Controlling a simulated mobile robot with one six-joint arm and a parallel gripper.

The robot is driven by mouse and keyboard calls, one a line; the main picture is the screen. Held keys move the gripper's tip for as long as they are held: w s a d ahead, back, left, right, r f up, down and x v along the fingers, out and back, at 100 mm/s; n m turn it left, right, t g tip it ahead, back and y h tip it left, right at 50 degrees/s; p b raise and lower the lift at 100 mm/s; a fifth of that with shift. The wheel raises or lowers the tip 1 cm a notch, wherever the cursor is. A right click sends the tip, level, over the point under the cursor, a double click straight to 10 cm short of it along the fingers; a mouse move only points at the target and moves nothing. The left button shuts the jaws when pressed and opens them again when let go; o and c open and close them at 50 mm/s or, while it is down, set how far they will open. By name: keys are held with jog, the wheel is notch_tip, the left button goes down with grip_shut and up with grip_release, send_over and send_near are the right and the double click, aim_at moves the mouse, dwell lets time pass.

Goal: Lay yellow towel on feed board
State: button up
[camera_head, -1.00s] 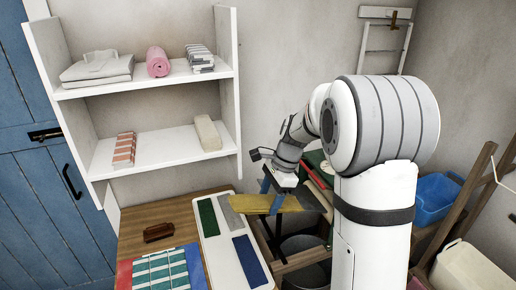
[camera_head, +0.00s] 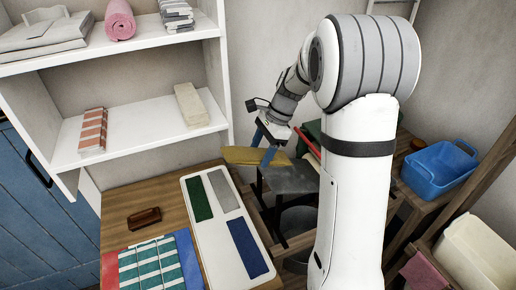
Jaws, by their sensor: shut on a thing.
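The yellow towel (camera_head: 241,155) is a flat folded strip, held level in the air by my gripper (camera_head: 268,152). The blue fingers are shut across its middle, and it sticks out to both sides. It shows just beyond the far right corner of a white board (camera_head: 213,235) that lies on a wooden table. This board carries a green, a grey and a blue rectangle, with bare white at its near left. A dark flat surface (camera_head: 291,180) lies below and right of the towel. I cannot tell for sure which of these is the feed board.
A brown brush-like block (camera_head: 144,218) and teal-striped cloths (camera_head: 152,266) are on the table (camera_head: 120,199). A white wall shelf (camera_head: 140,132) with folded cloths stands behind. A blue tub (camera_head: 440,168) and a cream bin (camera_head: 481,258) are at right.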

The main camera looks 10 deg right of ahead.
jog(key=f+b, duration=0.1)
jog(key=d+f+b, duration=0.1)
jog(key=f, duration=0.1)
jog(key=d+f+b, duration=0.1)
jog(key=f, duration=0.1)
jog(key=shift+w+d, duration=0.25)
jog(key=shift+d, duration=0.25)
jog(key=shift+w+d+f+b, duration=0.2)
jog(key=shift+d+f, duration=0.45)
jog(key=shift+d, duration=0.3)
jog(key=shift+w+d+f+b, duration=0.15)
jog(key=shift+d+f, duration=0.45)
jog(key=shift+d, duration=0.4)
jog(key=shift+w+d+f+b, duration=0.2)
jog(key=shift+d+f, duration=0.45)
jog(key=shift+d, duration=0.3)
jog(key=o, duration=1.3)
jog(key=b+v, duration=0.1)
jog(key=v, duration=0.6)
jog(key=shift+d+r, duration=0.2)
jog(key=shift+r, duration=0.15)
